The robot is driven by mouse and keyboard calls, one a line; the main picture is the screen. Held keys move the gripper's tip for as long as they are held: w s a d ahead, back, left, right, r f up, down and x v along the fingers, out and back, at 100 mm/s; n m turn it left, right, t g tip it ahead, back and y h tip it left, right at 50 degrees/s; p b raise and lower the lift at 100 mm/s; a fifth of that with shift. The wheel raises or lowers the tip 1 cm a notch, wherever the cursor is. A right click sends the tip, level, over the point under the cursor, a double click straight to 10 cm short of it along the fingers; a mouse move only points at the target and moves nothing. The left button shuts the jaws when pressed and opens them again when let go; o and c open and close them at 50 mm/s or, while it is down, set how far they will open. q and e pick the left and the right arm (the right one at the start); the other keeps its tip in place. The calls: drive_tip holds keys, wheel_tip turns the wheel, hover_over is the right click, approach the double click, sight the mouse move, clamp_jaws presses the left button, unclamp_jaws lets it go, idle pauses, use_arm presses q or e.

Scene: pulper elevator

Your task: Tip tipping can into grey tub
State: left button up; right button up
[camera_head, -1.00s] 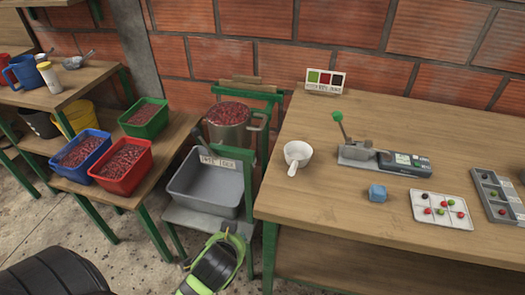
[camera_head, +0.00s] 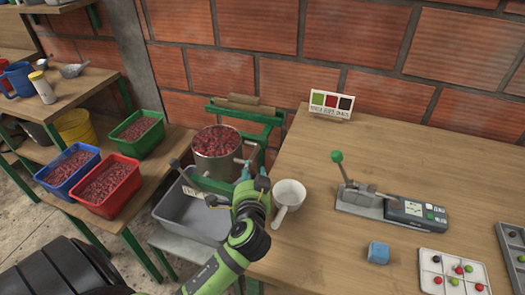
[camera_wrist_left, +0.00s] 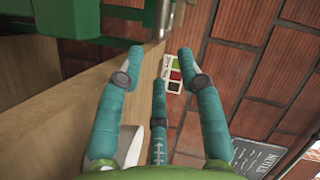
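The tipping can (camera_head: 213,167) is a metal can full of red cherries, upright on a green stand. The grey tub (camera_head: 178,214) sits below and in front of it, partly hidden by my left arm. No cherries show in the visible part of the tub. My left gripper (camera_head: 250,172) is just right of the can, pointing toward the stand. In the left wrist view its teal fingers (camera_wrist_left: 158,62) are spread with nothing between them. A grey metal bar, perhaps the can's handle, lies beyond the fingertips there. I cannot tell whether they touch. My right gripper is not seen.
A white scoop cup (camera_head: 289,192) stands on the wooden table (camera_head: 330,255) close to my left gripper. A meter (camera_head: 390,206), a blue block (camera_head: 378,252) and a sample tray (camera_head: 450,272) are farther right. Red (camera_head: 107,182), blue and green tubs of cherries stand left.

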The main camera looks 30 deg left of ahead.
sight(252, 160)
use_arm(q)
drive_tip(key=x, duration=0.3)
drive_tip(key=shift+w+a+r, duration=0.15)
drive_tip(key=shift+w+a, duration=0.05)
drive_tip(key=shift+a, duration=0.3)
drive_tip(key=shift+p+x, duration=0.3)
drive_tip(key=shift+x, duration=0.75)
drive_tip(key=shift+w, duration=0.15)
clamp_jaws()
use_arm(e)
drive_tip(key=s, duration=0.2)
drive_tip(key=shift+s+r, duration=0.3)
